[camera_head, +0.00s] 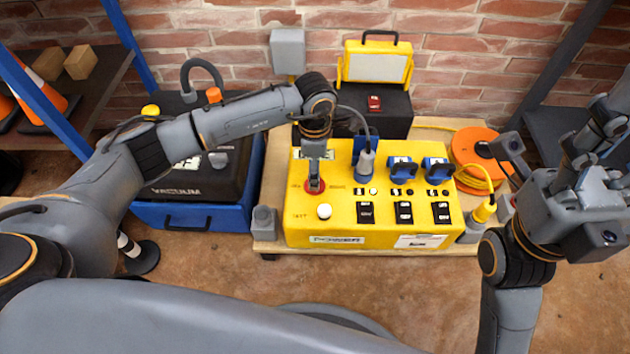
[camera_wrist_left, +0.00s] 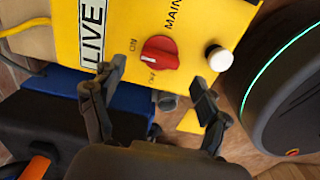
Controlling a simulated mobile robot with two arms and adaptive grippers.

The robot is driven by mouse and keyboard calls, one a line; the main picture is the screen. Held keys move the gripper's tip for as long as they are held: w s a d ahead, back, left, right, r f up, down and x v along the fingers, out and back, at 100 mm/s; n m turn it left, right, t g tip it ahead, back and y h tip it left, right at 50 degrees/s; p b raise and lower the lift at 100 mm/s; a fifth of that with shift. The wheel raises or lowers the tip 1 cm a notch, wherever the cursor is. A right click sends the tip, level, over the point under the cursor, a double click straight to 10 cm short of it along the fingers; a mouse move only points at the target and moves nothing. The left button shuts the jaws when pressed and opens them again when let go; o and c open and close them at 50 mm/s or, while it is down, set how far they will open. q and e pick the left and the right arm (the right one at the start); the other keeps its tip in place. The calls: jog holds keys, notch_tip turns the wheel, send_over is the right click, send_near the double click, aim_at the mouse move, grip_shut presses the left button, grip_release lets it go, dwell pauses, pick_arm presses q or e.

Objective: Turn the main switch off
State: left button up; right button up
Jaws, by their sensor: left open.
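The red main switch (camera_wrist_left: 160,54) is a round knob on the yellow power box (camera_head: 335,228). In the left wrist view, "MAIN" is printed beside it, with "ON" and "OFF" labels at its edge. I cannot tell which label its raised bar points to. In the head view, the switch (camera_head: 307,188) is partly hidden by my left gripper (camera_head: 315,184). My left gripper (camera_wrist_left: 155,98) is open and empty, its fingers apart in front of the box, with the knob beyond the gap. My right gripper (camera_head: 597,130) is at the right, away from the box; its fingertips are unclear.
A white button (camera_head: 324,211) sits near the switch. Blue plugs (camera_head: 402,169), black breakers (camera_head: 403,212) and a "LIVE" label (camera_wrist_left: 92,36) are on the box. A vacuum (camera_head: 205,170) stands left, an orange cable reel (camera_head: 474,150) right, and a brick wall (camera_head: 235,45) behind.

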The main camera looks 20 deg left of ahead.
pick_arm(q)
notch_tip(320, 180, down, 4)
jog(key=shift+f+b, duration=0.15)
jog(key=shift+b, duration=0.5)
jog(key=shift+c, duration=0.5)
jog(key=c, duration=1.1)
